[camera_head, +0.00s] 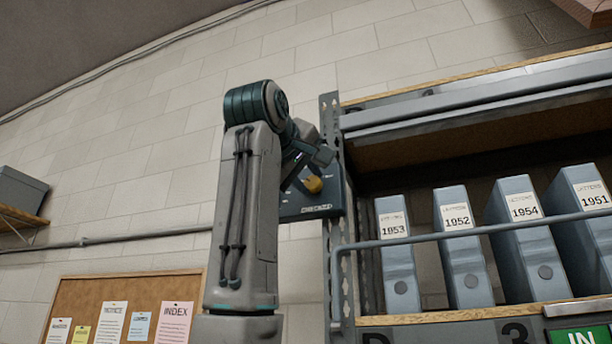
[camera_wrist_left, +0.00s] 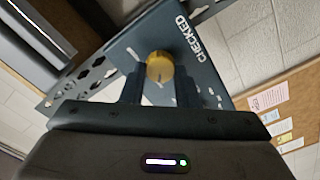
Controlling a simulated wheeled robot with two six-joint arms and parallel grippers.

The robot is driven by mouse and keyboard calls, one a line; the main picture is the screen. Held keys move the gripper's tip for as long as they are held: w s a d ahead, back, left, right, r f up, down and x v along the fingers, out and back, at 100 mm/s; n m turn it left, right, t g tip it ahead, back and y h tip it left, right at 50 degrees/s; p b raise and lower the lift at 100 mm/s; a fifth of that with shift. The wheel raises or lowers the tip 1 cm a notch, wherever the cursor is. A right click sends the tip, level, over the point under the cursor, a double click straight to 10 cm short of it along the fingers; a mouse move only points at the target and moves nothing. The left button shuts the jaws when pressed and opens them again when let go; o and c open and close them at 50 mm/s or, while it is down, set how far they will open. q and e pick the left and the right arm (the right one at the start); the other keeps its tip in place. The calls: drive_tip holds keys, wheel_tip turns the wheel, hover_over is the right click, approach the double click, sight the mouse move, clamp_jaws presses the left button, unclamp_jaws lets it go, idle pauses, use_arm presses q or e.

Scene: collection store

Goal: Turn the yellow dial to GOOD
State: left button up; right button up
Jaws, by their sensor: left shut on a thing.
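The yellow dial (camera_head: 313,184) sits on a dark blue panel (camera_head: 300,212) fixed to the left post of the shelving. In the left wrist view the dial (camera_wrist_left: 160,67) lies between the fingertips of my left gripper (camera_wrist_left: 159,75), and the panel (camera_wrist_left: 147,38) carries the word CHECKED. My left gripper (camera_head: 313,172) is shut on the dial. Its arm comes up from below and hides part of the panel in the head view. I cannot read a GOOD mark or tell which way the dial points. My right gripper is not in view.
Grey-blue binders (camera_head: 457,250) stand on the shelf to the right, behind a metal rail (camera_head: 480,232). A perforated post (camera_head: 341,270) runs beside the panel. A cork board (camera_head: 78,290) with papers hangs at the lower left. The wall left of my arm is mostly bare.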

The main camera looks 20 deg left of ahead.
use_arm(q)
drive_tip(key=o, duration=0.9)
drive_tip(key=shift+w, duration=0.1)
drive_tip(key=shift+o, duration=0.3)
drive_tip(key=shift+w, duration=0.1)
drive_tip(key=shift+s+f+b, duration=0.15)
drive_tip(key=shift+s+b, duration=0.25)
drive_tip(key=shift+s, duration=0.1)
drive_tip(key=s+b, duration=0.4)
drive_tip(key=s, duration=0.6)
drive_tip(key=shift+a+b, duration=0.15)
drive_tip(key=shift+b, duration=0.2)
drive_tip(key=shift+w, duration=0.2)
